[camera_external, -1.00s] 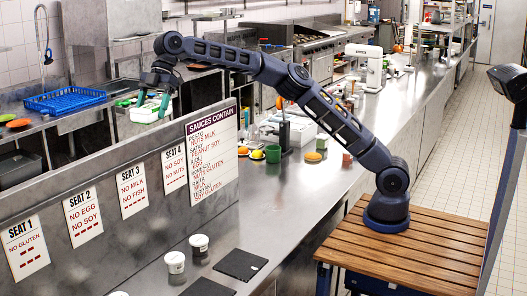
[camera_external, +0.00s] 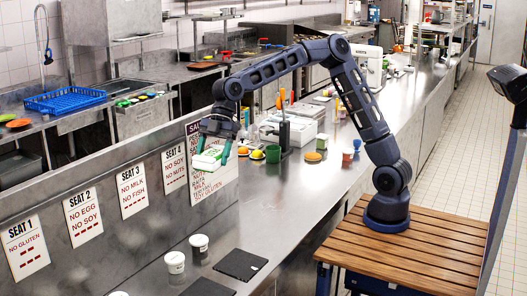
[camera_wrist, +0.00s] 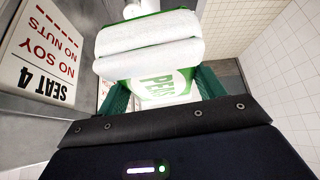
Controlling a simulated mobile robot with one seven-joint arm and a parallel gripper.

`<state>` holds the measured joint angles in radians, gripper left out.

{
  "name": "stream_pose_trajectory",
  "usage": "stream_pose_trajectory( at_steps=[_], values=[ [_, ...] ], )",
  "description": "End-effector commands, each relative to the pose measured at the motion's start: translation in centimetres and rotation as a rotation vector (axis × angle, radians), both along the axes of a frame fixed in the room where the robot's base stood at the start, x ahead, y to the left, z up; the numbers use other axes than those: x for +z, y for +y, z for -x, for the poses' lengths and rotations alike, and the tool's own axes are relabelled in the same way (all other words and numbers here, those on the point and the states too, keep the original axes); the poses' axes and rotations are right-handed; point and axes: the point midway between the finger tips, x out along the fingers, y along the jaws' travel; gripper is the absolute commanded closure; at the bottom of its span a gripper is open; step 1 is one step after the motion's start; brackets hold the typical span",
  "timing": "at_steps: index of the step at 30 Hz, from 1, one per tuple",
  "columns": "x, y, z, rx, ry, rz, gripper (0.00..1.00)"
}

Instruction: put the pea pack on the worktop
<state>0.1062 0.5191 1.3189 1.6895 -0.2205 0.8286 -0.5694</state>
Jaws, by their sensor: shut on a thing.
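My gripper (camera_external: 213,151) has green fingers and is shut on the pea pack (camera_external: 207,161), a white and green packet. It holds the pack in the air in front of the sauces board, on the near side of the upright steel panel. In the wrist view the pea pack (camera_wrist: 155,50) fills the space between the green fingers, its printed green lettering partly hidden. The steel worktop (camera_external: 262,208) runs below and to the right of the pack, with a gap between them.
Two white tubs (camera_external: 175,262) and dark mats (camera_external: 240,264) are on the near worktop. A green cup (camera_external: 273,154), a yellow item (camera_external: 257,155) and a white bin (camera_external: 300,125) stand farther back. The middle of the worktop is bare. Seat signs (camera_external: 83,217) line the panel.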

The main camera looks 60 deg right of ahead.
Motion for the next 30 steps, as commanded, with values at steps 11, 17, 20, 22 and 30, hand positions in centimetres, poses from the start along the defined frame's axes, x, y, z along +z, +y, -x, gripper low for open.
stream_pose_trajectory(
  at_steps=[11,17,20,22,30],
  values=[
    [-8.0,-7.4,4.2,-0.073,0.000,0.003,0.64],
    [-11.0,-10.4,6.2,-0.106,0.000,0.003,0.64],
    [-11.9,-11.4,6.9,-0.117,0.000,0.004,0.64],
    [-12.4,-12.0,7.3,-0.121,0.000,0.005,0.64],
    [-14.2,-12.5,7.8,-0.125,0.001,0.004,0.64]
  ],
)
